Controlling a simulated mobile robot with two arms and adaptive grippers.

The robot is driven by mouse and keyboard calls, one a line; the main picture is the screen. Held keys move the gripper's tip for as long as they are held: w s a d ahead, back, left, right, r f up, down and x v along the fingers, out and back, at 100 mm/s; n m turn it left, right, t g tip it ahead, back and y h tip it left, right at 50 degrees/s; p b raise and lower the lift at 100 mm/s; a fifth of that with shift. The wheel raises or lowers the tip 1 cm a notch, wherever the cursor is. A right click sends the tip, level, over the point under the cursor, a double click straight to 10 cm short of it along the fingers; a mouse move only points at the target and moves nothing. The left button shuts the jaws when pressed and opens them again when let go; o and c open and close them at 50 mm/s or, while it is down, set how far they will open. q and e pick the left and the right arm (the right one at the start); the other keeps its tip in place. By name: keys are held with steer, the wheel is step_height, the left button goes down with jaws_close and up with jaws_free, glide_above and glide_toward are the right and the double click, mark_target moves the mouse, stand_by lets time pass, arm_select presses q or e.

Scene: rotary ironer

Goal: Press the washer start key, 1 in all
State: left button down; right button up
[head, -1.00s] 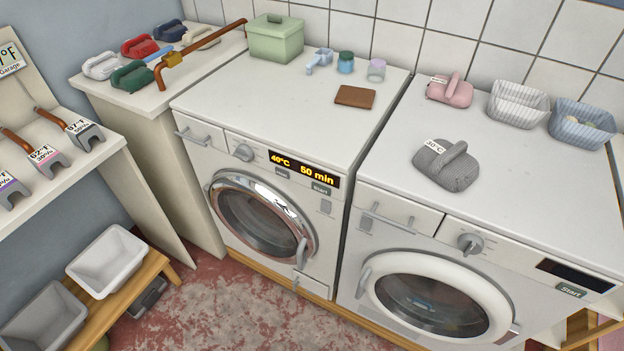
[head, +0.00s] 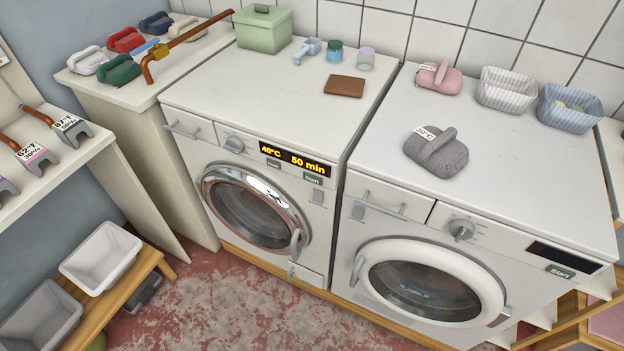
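Two front-loading machines stand side by side. The left machine (head: 180,165) has a chrome-ringed door (head: 257,208), a knob (head: 234,145) and a lit display (head: 294,160) reading 40°C and 50 min. Its small Start key (head: 313,181) sits just below the display, beside another small key (head: 273,163). Neither of my grippers is in view, and nothing covers either Start key.
A green box (head: 263,30), a brown wallet-like item (head: 345,86) and small containers stand on the left machine. A grey bundle (head: 437,154), a pink bundle (head: 438,78) and two baskets (head: 506,91) are on the right one. The floor ahead is clear.

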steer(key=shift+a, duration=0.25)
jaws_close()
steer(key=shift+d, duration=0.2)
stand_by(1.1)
